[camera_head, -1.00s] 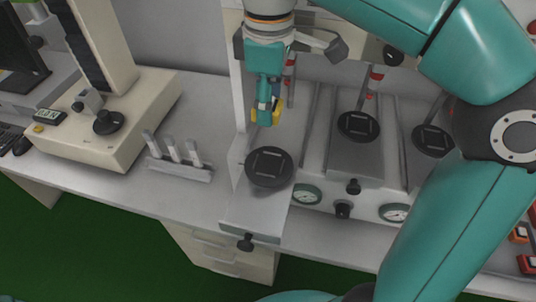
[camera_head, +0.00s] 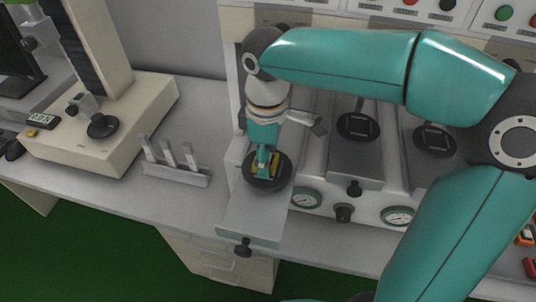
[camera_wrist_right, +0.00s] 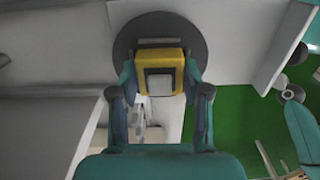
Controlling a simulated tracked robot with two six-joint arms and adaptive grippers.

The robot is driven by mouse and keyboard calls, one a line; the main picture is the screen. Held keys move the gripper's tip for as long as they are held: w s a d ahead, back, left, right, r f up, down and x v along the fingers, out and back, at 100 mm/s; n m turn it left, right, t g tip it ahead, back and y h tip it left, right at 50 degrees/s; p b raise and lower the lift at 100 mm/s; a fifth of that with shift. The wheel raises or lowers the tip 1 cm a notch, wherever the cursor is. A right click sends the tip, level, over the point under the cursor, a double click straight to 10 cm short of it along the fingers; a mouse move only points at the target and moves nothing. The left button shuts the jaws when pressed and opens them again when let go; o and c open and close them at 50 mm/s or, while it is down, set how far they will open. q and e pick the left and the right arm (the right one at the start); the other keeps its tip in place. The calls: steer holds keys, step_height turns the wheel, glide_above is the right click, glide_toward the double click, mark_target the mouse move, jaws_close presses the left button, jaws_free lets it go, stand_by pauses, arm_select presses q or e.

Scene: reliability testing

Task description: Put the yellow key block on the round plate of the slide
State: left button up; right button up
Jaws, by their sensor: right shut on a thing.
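My right gripper (camera_head: 265,168) is over the dark round plate (camera_head: 284,175) of the pulled-out slide (camera_head: 252,215). It is shut on the yellow key block (camera_head: 275,163), which is partly hidden by the fingers in the head view. In the right wrist view the yellow key block (camera_wrist_right: 160,56) sits between the two fingertips of the right gripper (camera_wrist_right: 160,85), with the round plate (camera_wrist_right: 195,35) just behind it. Whether the block touches the plate cannot be told. My left gripper is not in view.
A rack with several upright pale blocks (camera_head: 177,172) stands left of the slide. A cream instrument with a column (camera_head: 105,130) is farther left. Two more slides with round plates (camera_head: 357,126) (camera_head: 434,139) stand to the right, above pressure gauges (camera_head: 307,198).

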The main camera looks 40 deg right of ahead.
steer(key=shift+f, duration=0.15)
steer(key=o, duration=1.2)
steer(key=shift+r, duration=0.2)
step_height(320, 180, up, 12)
steer(key=shift+r+p, duration=0.1)
steer(key=shift+p, duration=0.8)
